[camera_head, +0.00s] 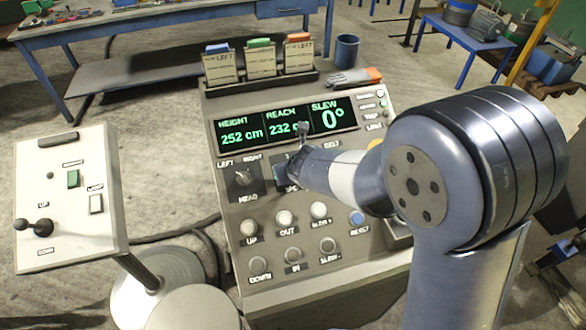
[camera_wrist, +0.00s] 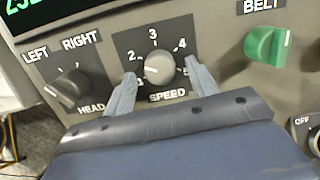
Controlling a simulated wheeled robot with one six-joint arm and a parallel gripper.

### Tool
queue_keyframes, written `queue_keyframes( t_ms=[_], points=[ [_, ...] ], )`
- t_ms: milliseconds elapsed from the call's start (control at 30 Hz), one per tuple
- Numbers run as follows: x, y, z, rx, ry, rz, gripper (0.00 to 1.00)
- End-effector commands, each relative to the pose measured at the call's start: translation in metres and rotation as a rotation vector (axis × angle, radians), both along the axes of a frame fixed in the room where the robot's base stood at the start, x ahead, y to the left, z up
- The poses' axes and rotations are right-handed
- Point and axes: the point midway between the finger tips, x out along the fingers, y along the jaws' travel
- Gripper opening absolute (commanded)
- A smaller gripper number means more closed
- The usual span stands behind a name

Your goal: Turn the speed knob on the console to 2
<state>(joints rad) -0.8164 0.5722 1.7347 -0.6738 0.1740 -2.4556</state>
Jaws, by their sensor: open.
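The speed knob (camera_wrist: 160,67) is a grey round knob on a dark plate, with 2, 3, 4 and 5 visible around it. My gripper (camera_wrist: 160,75) is open, one finger on each side of the knob, with gaps showing. In the head view my gripper (camera_head: 292,165) is over the console (camera_head: 232,215) and largely hides the knob.
The head knob (camera_wrist: 70,88) is left of the speed plate; the green belt knob (camera_wrist: 267,48) is to its right. Round push buttons (camera_head: 285,218) sit below. A display (camera_head: 288,122) is above. A side panel with a lever (camera_head: 40,228) stands left.

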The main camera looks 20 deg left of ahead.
Motion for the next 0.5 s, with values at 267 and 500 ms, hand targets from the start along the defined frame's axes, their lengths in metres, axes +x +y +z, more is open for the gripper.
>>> queue_keyframes(
  t_ms=[267,500],
  points=[
    [-0.024,-0.017,0.035,0.003,-0.002,0.002,0.55],
    [-0.042,-0.031,0.061,0.002,-0.001,0.001,0.55]
  ],
)
